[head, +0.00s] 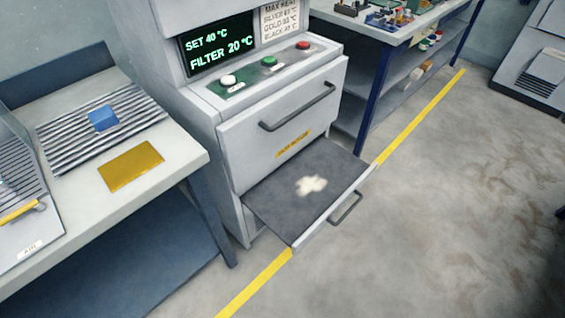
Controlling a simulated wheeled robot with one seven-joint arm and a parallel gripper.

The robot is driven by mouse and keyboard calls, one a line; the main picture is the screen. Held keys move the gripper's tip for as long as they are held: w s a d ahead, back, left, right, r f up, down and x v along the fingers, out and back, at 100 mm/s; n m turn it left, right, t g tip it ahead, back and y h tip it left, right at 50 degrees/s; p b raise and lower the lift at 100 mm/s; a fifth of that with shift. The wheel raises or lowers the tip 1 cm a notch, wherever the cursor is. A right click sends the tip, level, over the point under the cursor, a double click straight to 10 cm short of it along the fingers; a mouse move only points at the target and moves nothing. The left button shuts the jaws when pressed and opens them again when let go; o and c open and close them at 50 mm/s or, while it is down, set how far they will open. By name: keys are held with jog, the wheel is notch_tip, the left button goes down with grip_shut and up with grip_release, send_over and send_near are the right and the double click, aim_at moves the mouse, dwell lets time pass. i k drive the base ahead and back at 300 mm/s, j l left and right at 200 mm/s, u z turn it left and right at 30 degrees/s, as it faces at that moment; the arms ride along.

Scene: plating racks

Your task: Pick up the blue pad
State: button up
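The blue pad (103,118) is a small blue block. It rests on a grey ribbed mat or rack (72,147) on the light bench at the left. Nothing covers it. My gripper is not in this view.
A gold plate (131,168) lies on the bench (180,160) in front of the ribbed mat. A glass-sided unit with a yellow handle (19,211) stands at far left. A grey machine (275,120) stands right of the bench, its low drawer (272,198) pulled out over the floor. Open floor lies at right.

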aim_at(104, 120)
jog(key=i+j+u, duration=0.1)
jog(key=i, duration=0.35)
jog(key=i+j, duration=0.3)
jog(key=i, duration=0.15)
jog(key=i+j+u, duration=0.15)
jog(key=i, duration=0.3)
